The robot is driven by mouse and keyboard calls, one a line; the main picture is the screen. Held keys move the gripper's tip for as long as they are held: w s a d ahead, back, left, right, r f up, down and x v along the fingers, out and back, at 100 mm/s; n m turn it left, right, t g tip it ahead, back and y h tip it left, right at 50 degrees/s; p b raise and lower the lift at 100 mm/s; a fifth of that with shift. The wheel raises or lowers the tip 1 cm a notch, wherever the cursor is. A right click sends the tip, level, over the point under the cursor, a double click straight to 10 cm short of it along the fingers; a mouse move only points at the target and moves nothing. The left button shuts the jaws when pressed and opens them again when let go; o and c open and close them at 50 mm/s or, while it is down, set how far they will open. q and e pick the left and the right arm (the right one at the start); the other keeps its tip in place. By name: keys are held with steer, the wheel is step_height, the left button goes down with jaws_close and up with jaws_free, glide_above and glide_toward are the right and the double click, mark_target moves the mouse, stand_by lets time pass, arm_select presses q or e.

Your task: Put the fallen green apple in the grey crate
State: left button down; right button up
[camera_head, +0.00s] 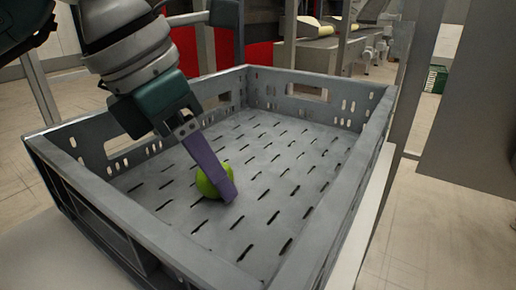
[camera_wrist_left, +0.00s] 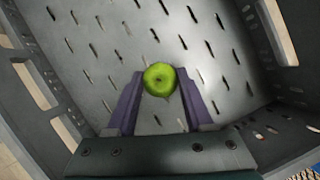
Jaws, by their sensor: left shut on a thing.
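The green apple (camera_head: 207,184) is inside the grey crate (camera_head: 374,115), low over its slotted floor. I cannot tell whether it touches the floor. My left gripper (camera_head: 222,186) reaches down into the crate from the left and is shut on the apple, with one purple finger hiding part of it. In the left wrist view the apple (camera_wrist_left: 159,79) sits between the tips of the two purple fingers of the left gripper (camera_wrist_left: 160,88). The crate floor (camera_wrist_left: 105,40) shows behind it. My right gripper is not in view.
The crate is otherwise empty, with free floor around the apple. Its walls stand on all sides of the left gripper. A grey panel (camera_head: 475,120) hangs at the right. A green box (camera_head: 435,79) stands on the floor beyond. Metal frames and a red panel (camera_head: 259,55) are behind.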

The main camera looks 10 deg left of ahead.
arm_select(q)
steer(key=shift+f, duration=0.1)
steer(key=shift+c, duration=1.4)
jaws_free()
steer(key=shift+r, duration=0.35)
steer(key=p+v, duration=0.4)
steer(key=v, duration=0.7)
steer(key=shift+a+r, duration=0.15)
steer(key=shift+r, duration=0.2)
steer(key=shift+s, duration=0.1)
